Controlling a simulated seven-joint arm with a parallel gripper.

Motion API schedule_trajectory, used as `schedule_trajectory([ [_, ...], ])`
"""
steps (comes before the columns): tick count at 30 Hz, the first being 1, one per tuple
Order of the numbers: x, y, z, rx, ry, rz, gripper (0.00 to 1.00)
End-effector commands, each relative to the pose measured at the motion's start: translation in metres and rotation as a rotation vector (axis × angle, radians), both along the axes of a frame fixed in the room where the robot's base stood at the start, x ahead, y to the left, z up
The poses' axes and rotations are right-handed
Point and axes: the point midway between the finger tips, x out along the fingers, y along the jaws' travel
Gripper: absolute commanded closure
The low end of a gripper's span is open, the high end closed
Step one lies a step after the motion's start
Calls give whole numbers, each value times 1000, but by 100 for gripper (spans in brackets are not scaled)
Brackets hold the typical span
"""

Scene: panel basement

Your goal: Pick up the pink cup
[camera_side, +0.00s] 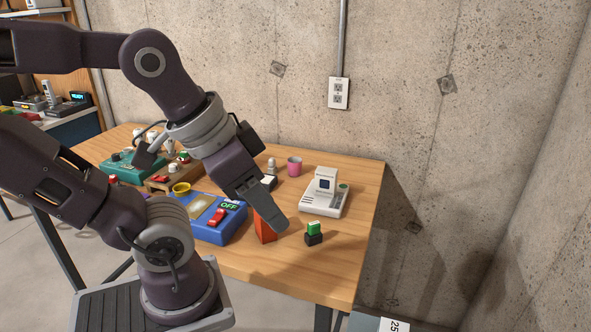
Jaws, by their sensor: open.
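The pink cup (294,166) stands upright near the back of the wooden table, right of the middle. My gripper (270,205) is above the table, in front of the cup and to its left in the picture. It is open and apart from the cup. One finger shows clearly; the rest of the gripper is partly hidden by my arm's end. Nothing shows held in it.
A white device (322,200) stands right of the cup. A small grey-white piece (271,167) stands left of it. The table's (345,262) front right is clear.

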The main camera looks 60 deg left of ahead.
Motion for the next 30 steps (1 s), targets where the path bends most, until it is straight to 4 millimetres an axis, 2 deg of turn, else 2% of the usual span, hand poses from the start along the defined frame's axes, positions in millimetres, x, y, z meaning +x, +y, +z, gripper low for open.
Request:
schedule_trajectory([
  [7, 0, 0, 0, 0, 0, 0, 59],
  [8, 0, 0, 0, 0, 0, 0, 55],
  [12, 0, 0, 0, 0, 0, 0, 29],
  [21, 0, 0, 2, 0, -1, 0, 29],
  [23, 1, 0, 10, 0, -3, 0, 29],
  [27, 1, 0, 54, 0, -8, 0, 29],
  [30, 59, 15, 65, -51, -69, 91, 29],
])
